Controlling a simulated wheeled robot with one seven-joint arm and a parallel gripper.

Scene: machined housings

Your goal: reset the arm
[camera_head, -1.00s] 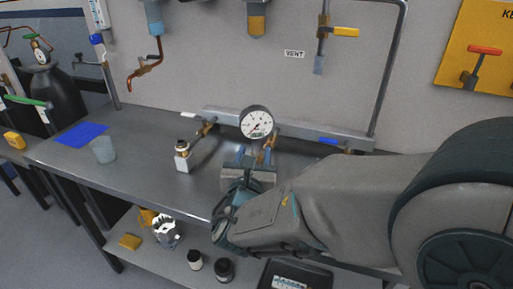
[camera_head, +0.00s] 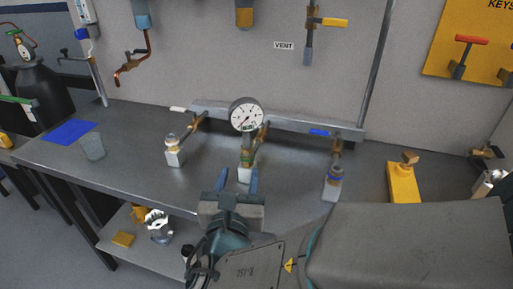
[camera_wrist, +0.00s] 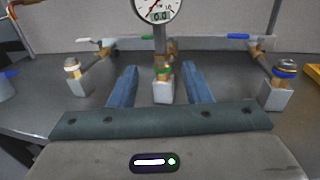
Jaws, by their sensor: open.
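My gripper (camera_head: 237,183) is over the front part of the metal bench, its two blue fingers apart with nothing held between them. Beyond the fingers stands the middle housing (camera_head: 246,172), a small metal block with a green ring under the round pressure gauge (camera_head: 246,115). In the wrist view my gripper (camera_wrist: 155,88) shows the fingers to either side of this block (camera_wrist: 163,90) in the picture; I cannot tell the exact gap in depth. A left block (camera_head: 175,156) and a right block with a blue ring (camera_head: 333,185) stand apart from the fingers.
A pipe manifold (camera_head: 290,124) runs along the back of the bench (camera_head: 120,135). A blue mat (camera_head: 69,131) and a clear cup (camera_head: 92,147) are at the left, a yellow block (camera_head: 403,183) at the right. Copper pipe (camera_head: 133,68) and valves hang from the wall.

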